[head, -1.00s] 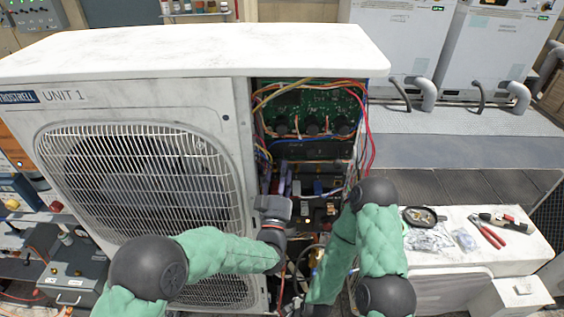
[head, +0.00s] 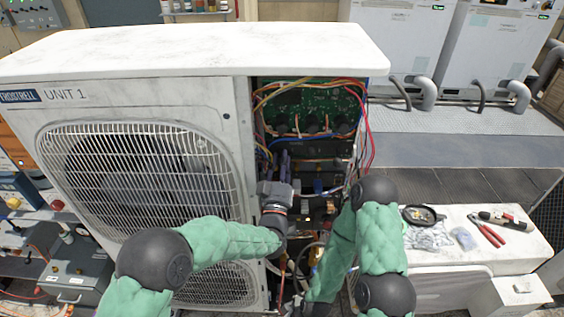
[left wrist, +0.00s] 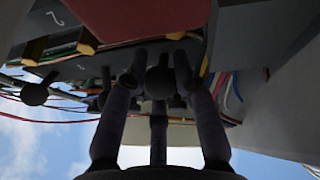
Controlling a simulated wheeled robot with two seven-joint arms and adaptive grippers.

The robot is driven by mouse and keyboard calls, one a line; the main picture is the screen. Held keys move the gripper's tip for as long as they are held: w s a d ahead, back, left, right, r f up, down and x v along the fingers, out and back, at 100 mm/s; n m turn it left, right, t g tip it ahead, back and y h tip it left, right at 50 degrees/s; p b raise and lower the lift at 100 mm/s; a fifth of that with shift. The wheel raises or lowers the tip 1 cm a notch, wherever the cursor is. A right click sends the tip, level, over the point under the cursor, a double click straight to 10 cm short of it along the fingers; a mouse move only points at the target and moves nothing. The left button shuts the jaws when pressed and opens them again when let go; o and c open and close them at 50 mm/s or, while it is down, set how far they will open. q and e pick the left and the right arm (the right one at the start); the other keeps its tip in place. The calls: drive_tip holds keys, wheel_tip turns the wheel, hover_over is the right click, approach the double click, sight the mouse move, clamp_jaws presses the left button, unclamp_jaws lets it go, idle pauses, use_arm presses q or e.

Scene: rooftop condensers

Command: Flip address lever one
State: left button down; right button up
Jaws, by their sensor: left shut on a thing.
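My left gripper (head: 276,170) reaches up into the open bay of the condenser marked UNIT 1 (head: 140,92), below the green circuit board (head: 312,108). In the left wrist view its dark fingers (left wrist: 157,66) are shut around a black ball-knobbed lever (left wrist: 160,82). I cannot read a number for this lever. Another black knobbed lever (left wrist: 35,94) stands apart to the left, near a panel marked 2 (left wrist: 40,50). In the head view the levers are hidden or too small to make out. My right arm bends down at the bottom; its gripper does not show.
Orange, red and blue wires (head: 368,140) hang along the bay's right side. A white surface at right holds red-handled pliers (head: 488,232), a round black item (head: 420,214) and small bags. White units (head: 405,45) with grey pipes stand behind.

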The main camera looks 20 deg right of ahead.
use_arm(q)
drive_tip(key=shift+s+r+g+y+p, duration=0.15)
drive_tip(key=shift+r+g+y+p, duration=0.25)
drive_tip(key=shift+p, duration=0.45)
wheel_tip(320, 180, up, 4)
drive_tip(key=g+y+p, duration=0.1)
drive_tip(key=g+p, duration=0.1)
drive_tip(key=p, duration=0.3)
drive_tip(key=g+y+p, duration=0.1)
drive_tip(key=g+p, duration=0.2)
drive_tip(key=p, duration=0.3)
drive_tip(key=n+g+y+p, duration=0.1)
drive_tip(key=g+p, duration=0.1)
drive_tip(key=p, duration=0.3)
drive_tip(key=shift+f+g+p, duration=0.25)
drive_tip(key=shift+g+p, duration=0.05)
drive_tip(key=shift+g, duration=0.1)
drive_tip(key=shift+g+p, duration=0.4)
drive_tip(key=shift+p, duration=0.7)
drive_tip(key=c, duration=1)
unclamp_jaws()
